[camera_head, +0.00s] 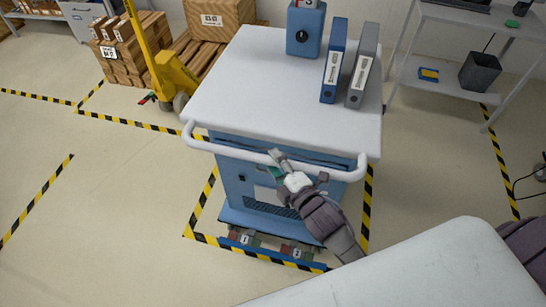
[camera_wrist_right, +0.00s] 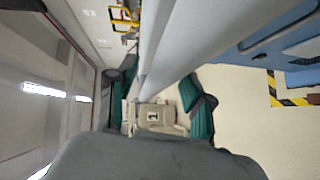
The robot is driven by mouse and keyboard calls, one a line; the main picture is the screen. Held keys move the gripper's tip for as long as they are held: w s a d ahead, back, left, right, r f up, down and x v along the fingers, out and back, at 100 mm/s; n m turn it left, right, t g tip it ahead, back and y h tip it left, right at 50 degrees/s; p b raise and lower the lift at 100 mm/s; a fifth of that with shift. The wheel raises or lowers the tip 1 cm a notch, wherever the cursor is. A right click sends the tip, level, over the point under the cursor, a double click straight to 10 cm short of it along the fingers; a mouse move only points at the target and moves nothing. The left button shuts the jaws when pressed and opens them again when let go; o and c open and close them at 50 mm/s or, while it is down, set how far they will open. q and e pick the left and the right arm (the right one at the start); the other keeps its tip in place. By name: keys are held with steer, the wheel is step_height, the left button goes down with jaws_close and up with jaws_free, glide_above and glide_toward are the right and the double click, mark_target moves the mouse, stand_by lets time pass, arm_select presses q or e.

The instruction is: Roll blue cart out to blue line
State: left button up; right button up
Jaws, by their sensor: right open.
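The blue cart (camera_head: 238,180) has a white covered top (camera_head: 240,85) and a white handle bar (camera_head: 235,150) across its near side. It stands inside a yellow-black floor outline. My right gripper (camera_head: 288,168) is at the right half of the handle. In the right wrist view, the open fingers (camera_wrist_right: 158,95) are on either side of the pale bar (camera_wrist_right: 180,50); I cannot tell whether they touch it. Pedals marked 1 (camera_head: 245,239) and 2 (camera_head: 296,252) are low at the cart's near side. A blue strip (camera_head: 265,257) shows below them. My left gripper is not in view.
A blue container (camera_head: 304,28), a blue binder (camera_head: 333,62) and a grey binder (camera_head: 362,66) stand on the cart. A yellow pallet jack (camera_head: 170,75) and cartons (camera_head: 130,50) are behind left. A shelf table (camera_head: 470,15) is right. The left floor is clear.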

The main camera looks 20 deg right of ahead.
steer(key=shift+x, duration=0.75)
jaws_close()
